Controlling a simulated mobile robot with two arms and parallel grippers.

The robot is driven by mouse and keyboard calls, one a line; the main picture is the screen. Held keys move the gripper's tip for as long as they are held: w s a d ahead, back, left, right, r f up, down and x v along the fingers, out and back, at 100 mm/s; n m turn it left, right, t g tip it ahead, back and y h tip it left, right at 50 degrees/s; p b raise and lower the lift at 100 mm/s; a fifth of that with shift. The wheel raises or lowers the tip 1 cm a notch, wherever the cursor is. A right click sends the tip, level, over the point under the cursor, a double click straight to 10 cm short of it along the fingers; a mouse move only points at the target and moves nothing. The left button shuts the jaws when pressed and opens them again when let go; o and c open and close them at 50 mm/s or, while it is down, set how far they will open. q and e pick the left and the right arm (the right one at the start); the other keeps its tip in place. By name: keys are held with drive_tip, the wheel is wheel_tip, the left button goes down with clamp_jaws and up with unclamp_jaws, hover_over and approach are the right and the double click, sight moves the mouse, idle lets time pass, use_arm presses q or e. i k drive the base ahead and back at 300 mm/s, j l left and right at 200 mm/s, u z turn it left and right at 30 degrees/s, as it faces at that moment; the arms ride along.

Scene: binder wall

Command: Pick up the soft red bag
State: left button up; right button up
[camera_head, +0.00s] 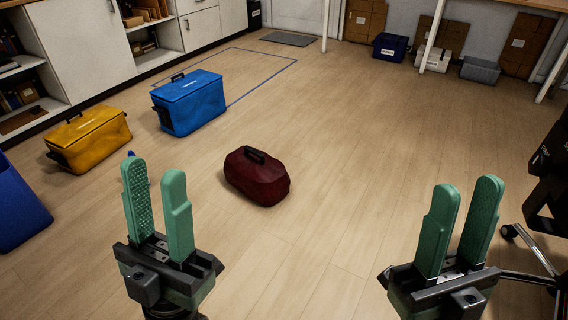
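The soft red bag (256,178) is dark red with a black handle on top. It rests upright on the wooden floor near the middle of the camera_head view. My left gripper (157,178) is at the lower left, open and empty, with its green fingers pointing up in the picture. My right gripper (466,190) is at the lower right, also open and empty. Both grippers are apart from the bag, which lies beyond and between them in the picture. Nothing hides the bag.
A blue cooler box (190,104) and a yellow one (88,139) stand on the left. A blue bin (18,208) is at the left edge. A black chair (548,165) stands at the right. The floor around the bag and to its right is clear.

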sight(262, 178)
drive_tip(key=i+z, duration=0.25)
drive_tip(key=i, duration=0.2)
drive_tip(key=i+j+z, duration=0.25)
drive_tip(key=i, duration=0.2)
drive_tip(key=i+j+z, duration=0.25)
drive_tip(key=i, duration=0.2)
drive_tip(key=i+j+z, duration=0.15)
drive_tip(key=j+z, duration=0.15)
drive_tip(key=j, duration=1.05)
drive_tip(key=j+z, duration=0.35)
drive_tip(key=j, duration=1)
